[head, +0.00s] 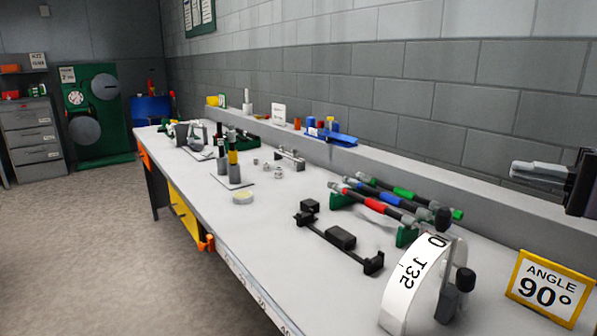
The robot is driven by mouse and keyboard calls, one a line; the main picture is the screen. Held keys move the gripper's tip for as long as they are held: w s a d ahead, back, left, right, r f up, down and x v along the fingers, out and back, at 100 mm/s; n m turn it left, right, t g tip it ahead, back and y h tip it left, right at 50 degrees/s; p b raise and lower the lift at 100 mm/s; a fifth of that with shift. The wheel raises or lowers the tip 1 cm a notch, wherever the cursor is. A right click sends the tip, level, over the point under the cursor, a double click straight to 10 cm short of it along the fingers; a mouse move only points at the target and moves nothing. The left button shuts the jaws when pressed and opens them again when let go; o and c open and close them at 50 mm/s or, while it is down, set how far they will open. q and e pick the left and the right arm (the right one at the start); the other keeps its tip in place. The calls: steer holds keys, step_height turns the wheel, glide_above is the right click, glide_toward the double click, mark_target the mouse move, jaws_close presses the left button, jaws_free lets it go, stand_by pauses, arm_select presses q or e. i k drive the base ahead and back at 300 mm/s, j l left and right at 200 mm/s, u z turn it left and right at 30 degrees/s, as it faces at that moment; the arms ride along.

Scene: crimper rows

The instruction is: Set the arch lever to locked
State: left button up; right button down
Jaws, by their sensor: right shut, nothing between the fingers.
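The arch (399,296) is a white curved plate with the printed marks 0 and 135, standing on the bench in the front right. A grey lever with a black knob (465,280) sits at its right side, low down, beside a dark block. I cannot tell which lever position counts as locked. A yellow-framed sign (548,290) reading "ANGLE 90°" stands to its right. My right gripper (516,172) is at the right edge, shut and empty, above and to the right of the arch, apart from it. My left gripper is out of view.
Rods with red, blue and green sleeves (375,205) lie on green rests behind the arch. A black clamp bar (338,240) lies to its left. A raised ledge runs along the wall.

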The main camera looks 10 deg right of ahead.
mark_target(465, 279)
steer(key=k+j, duration=0.35)
steer(key=j, duration=0.15)
steer(key=k+j, duration=0.4)
steer(key=j, duration=0.1)
